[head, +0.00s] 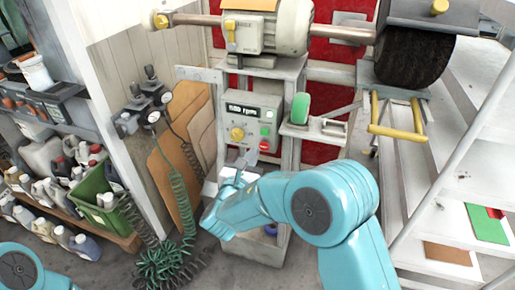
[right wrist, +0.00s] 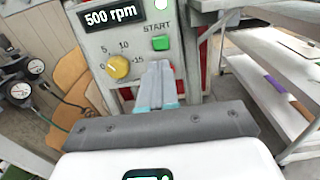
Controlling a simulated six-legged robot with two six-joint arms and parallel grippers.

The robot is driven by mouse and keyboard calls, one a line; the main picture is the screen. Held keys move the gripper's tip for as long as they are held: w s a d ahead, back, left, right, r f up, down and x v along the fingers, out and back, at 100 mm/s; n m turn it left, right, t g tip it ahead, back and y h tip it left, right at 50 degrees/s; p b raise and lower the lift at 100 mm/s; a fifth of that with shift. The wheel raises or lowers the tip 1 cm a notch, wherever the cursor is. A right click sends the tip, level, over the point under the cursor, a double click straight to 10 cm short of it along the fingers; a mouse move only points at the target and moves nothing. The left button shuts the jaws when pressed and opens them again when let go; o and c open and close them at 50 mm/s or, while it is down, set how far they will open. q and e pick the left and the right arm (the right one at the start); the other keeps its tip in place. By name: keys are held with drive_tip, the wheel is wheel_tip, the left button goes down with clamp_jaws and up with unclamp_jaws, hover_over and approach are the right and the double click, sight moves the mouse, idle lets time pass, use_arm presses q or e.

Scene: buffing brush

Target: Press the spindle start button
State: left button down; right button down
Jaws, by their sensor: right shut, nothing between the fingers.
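The grey control box (head: 276,104) on the stand has a display (right wrist: 112,14) reading 500 rpm. It carries a yellow dial (head: 237,133), a green button (head: 265,130) and a red button (head: 264,146) below it. In the right wrist view the green button (right wrist: 160,43) sits under the word START, and the yellow dial (right wrist: 118,67) is to its left. My right gripper (head: 249,156) is shut and empty in front of the box. In the wrist view its fingertips (right wrist: 158,64) appear just below the green button, with the red button hidden. My left gripper is out of view.
A motor (head: 284,30) tops the stand, with a dark round brush (head: 415,60) at right. A green block (head: 300,108) sits on a small side shelf. Coiled green hoses (head: 165,258) and a green crate (head: 92,196) are at left. White shelves (head: 440,205) stand at right.

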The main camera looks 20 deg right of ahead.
drive_tip(key=v, duration=0.4)
drive_tip(key=shift+s+a, duration=0.25)
drive_tip(key=shift+a, duration=0.1)
drive_tip(key=shift+f, duration=0.1)
